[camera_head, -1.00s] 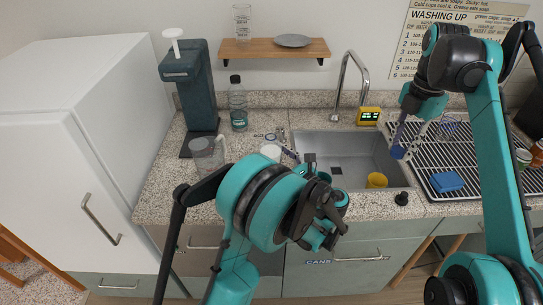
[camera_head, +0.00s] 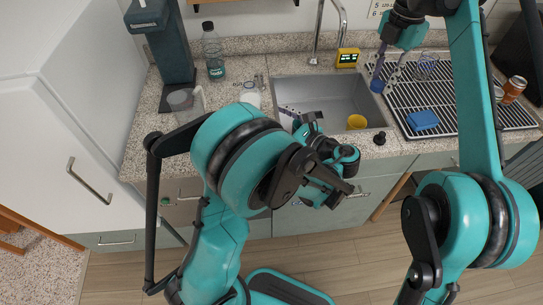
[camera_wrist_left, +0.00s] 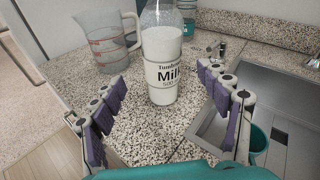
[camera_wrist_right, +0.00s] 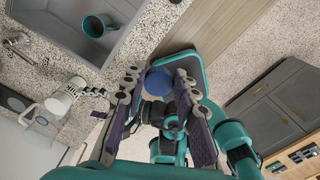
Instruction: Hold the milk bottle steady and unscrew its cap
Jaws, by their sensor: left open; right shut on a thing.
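The milk bottle (camera_wrist_left: 162,75) stands upright on the speckled counter, white with a "Milk" label. Its top is cut off in the left wrist view. In the head view the bottle (camera_head: 250,96) is partly hidden behind my left arm. My left gripper (camera_wrist_left: 160,88) is open, its fingers spread to either side in front of the bottle, not closed on it. My right gripper (camera_head: 385,72) is shut on the round blue cap (camera_wrist_right: 158,81), held above the right side of the sink, well apart from the bottle. The bottle also shows in the right wrist view (camera_wrist_right: 64,99).
A clear measuring jug (camera_wrist_left: 108,45) stands left of the bottle. A drying rack (camera_head: 450,88) with a blue sponge (camera_head: 422,120) lies right. A clear bottle (camera_head: 213,55) stands behind.

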